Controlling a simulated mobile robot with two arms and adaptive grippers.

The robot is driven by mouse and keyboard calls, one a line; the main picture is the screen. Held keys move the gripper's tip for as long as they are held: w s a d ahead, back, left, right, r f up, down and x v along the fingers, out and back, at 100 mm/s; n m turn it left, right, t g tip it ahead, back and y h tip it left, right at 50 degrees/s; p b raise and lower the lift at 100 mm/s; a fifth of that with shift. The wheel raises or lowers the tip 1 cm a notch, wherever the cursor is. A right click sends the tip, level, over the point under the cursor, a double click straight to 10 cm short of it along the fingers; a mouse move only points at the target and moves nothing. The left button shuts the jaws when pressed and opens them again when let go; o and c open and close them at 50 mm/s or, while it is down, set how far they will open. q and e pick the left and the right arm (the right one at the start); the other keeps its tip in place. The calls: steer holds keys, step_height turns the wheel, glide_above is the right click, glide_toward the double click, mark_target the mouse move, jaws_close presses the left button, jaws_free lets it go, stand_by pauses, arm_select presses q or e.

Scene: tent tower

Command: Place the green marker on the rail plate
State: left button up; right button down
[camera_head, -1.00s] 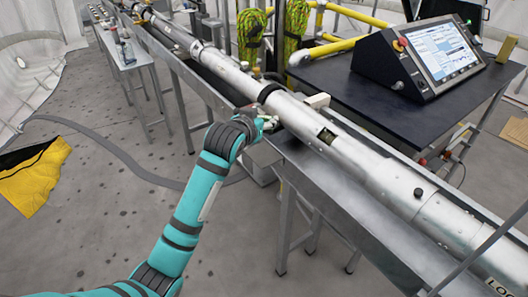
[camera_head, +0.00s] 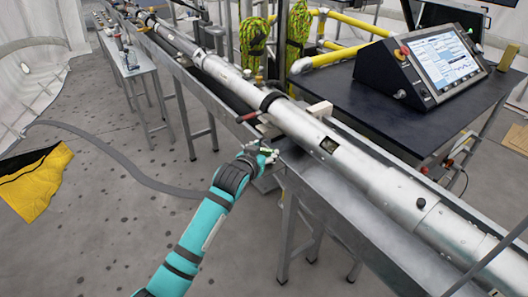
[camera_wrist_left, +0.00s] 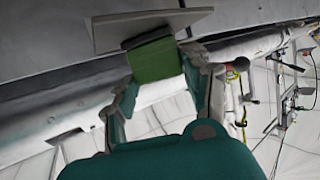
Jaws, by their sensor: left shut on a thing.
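My left gripper (camera_head: 264,153) is at the near side of the long metal rail, in front of the silver tube. In the left wrist view the gripper (camera_wrist_left: 160,84) is shut on the green marker (camera_wrist_left: 155,61), a green block between its fingertips. A flat light grey plate (camera_wrist_left: 155,21), which looks like the rail plate, lies just beyond the marker's dark far end. I cannot tell whether they touch. In the head view the marker is mostly hidden by the gripper. My right gripper is not in view.
The long silver tube (camera_head: 300,125) lies along the rail. A small red-handled part (camera_head: 248,116) sticks out at the rail's near edge. A black table (camera_head: 375,115) with a control console (camera_head: 425,65) stands behind. A yellow cloth (camera_head: 32,180) lies on the floor at left.

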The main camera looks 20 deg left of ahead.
arm_select(q)
steer(key=o, duration=1.1)
steer(key=shift+f, duration=0.1)
steer(key=shift+s, duration=0.15)
steer(key=v, duration=1.2)
